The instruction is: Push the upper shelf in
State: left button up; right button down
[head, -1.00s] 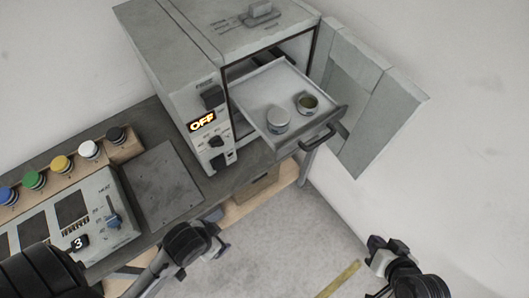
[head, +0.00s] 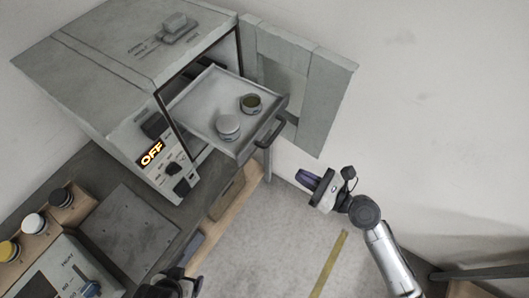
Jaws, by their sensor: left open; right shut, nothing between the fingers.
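The grey shelf (head: 200,105) is slid out of the open oven-like cabinet (head: 105,75) and sticks out at its front. Its dark bar handle (head: 270,133) is on the front edge. A closed round tin (head: 228,127) and an open tin (head: 251,103) with dark contents stand on it. My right gripper (head: 305,180) is shut and empty, below and right of the handle in the picture, apart from it, fingers toward the cabinet side. My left gripper (head: 172,284) is open at the bottom edge, partly cut off, far from the shelf.
The cabinet door (head: 305,95) hangs open to the right of the shelf. The front panel has a lit OFF display (head: 151,153) and knobs. A control box (head: 55,270) and several coloured buttons (head: 33,223) are at lower left. Floor between bench and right arm is clear.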

aim_at(251, 147)
jog(key=x, duration=1.4)
jog(key=shift+s+a, duration=0.1)
jog(key=shift+s, duration=0.05)
jog(key=shift+r, duration=0.1)
